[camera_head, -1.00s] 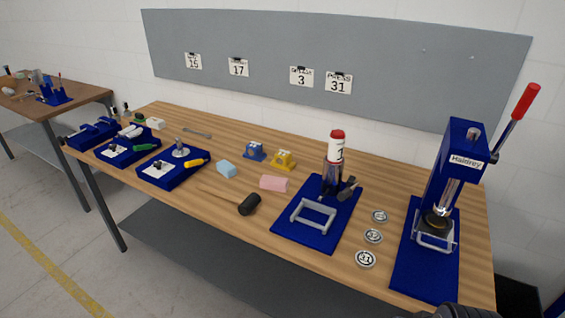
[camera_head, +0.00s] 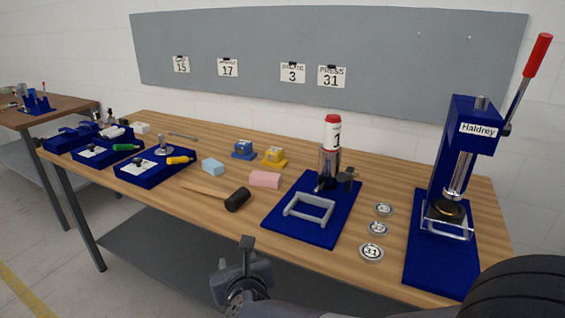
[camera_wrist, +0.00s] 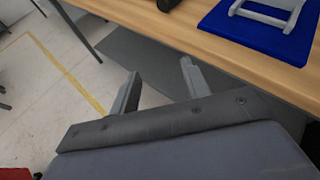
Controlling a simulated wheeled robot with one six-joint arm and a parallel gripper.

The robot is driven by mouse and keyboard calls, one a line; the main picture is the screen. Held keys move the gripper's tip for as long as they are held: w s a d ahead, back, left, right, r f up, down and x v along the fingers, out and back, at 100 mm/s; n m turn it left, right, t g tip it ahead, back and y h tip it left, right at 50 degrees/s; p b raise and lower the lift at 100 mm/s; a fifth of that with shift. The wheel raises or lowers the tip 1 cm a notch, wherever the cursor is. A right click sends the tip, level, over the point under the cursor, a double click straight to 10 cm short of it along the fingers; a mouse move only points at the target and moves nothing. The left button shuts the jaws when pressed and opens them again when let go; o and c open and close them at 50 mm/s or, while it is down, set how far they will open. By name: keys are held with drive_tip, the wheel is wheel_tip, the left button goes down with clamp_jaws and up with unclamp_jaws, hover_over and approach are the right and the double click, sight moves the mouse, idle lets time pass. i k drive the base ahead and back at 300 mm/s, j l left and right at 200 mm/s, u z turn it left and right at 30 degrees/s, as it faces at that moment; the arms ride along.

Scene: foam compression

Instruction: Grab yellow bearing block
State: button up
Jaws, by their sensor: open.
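The yellow bearing block (camera_head: 273,157) stands on the wooden table towards the back, just right of a similar blue block (camera_head: 243,149) and behind a pink foam block (camera_head: 265,179). My gripper (camera_head: 245,262) is in front of the table's front edge, well apart from the yellow block. In the wrist view its two fingers (camera_wrist: 160,85) are spread with nothing between them. The wrist view does not show the yellow block.
A black mallet (camera_head: 236,198) and light blue foam (camera_head: 212,167) lie near the yellow block. A blue plate (camera_head: 285,233) holds a grey frame and a bottle. A blue press (camera_head: 455,150) stands at the right, with several numbered discs (camera_head: 378,229) beside it. Blue trays (camera_head: 150,174) sit left.

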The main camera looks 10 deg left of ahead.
sight(274, 155)
drive_tip(key=i+j+z, duration=0.1)
drive_tip(key=j+z, duration=0.25)
drive_tip(key=i+j+z, duration=0.1)
drive_tip(key=z, duration=0.3)
drive_tip(key=j+z, duration=0.65)
drive_tip(key=j, duration=1.7)
